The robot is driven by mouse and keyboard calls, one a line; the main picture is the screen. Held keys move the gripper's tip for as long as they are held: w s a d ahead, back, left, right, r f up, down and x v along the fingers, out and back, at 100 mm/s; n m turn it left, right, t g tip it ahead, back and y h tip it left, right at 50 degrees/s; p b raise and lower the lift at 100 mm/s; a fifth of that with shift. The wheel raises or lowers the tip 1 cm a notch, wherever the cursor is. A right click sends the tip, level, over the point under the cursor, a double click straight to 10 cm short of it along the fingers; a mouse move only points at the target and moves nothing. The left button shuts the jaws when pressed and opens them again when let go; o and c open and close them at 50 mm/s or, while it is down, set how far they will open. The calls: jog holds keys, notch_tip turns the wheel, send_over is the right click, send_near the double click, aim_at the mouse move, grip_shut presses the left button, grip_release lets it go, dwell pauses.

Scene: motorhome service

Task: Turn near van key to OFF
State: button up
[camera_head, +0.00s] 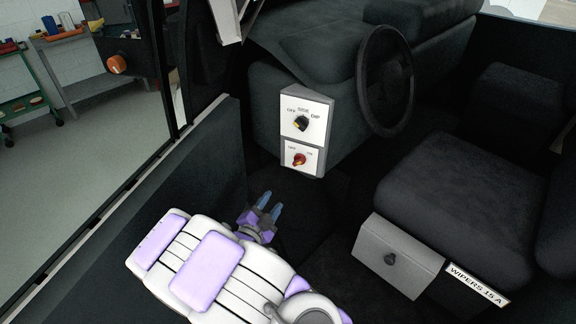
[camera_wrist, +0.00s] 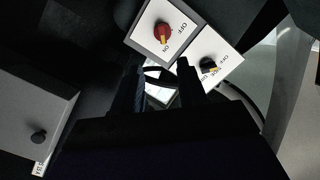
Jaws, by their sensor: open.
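The red key knob (camera_head: 299,160) sits on the lower white plate (camera_head: 290,168) of the grey dashboard box, marked OFF and ON. In the wrist view the red knob (camera_wrist: 162,31) shows near the top, and its yellow mark lies on the side toward the ON label. My gripper (camera_head: 268,201) is open and empty, below and left of the plate in the head view, apart from the knob. In the wrist view my gripper's two dark fingers (camera_wrist: 162,80) stand apart below the plates. Nothing covers the knob.
A black knob with a yellow mark (camera_head: 301,123), labelled OFF, SIDE, DIP, sits just above. The steering wheel (camera_head: 386,80) is to the right. A grey box with a dark knob (camera_head: 390,259) is below the seat (camera_head: 460,195). The open door frame (camera_head: 170,130) is at left.

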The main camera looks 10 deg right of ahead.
jog(key=d, duration=0.1)
jog(key=b, duration=0.1)
send_near(297, 164)
jog(key=shift+h, duration=0.3)
jog(key=b+x, duration=0.1)
jog(key=x, duration=0.5)
jog(key=shift+w+f+b, duration=0.1)
jog(key=shift+f+b, duration=0.1)
jog(key=shift+b, duration=0.15)
jog(key=shift+w+d, duration=0.3)
jog(key=shift+w, duration=0.3)
jog(key=shift+w+d+r, duration=0.1)
jog(key=shift+w+d, duration=0.2)
jog(key=shift+d, duration=0.05)
grip_shut()
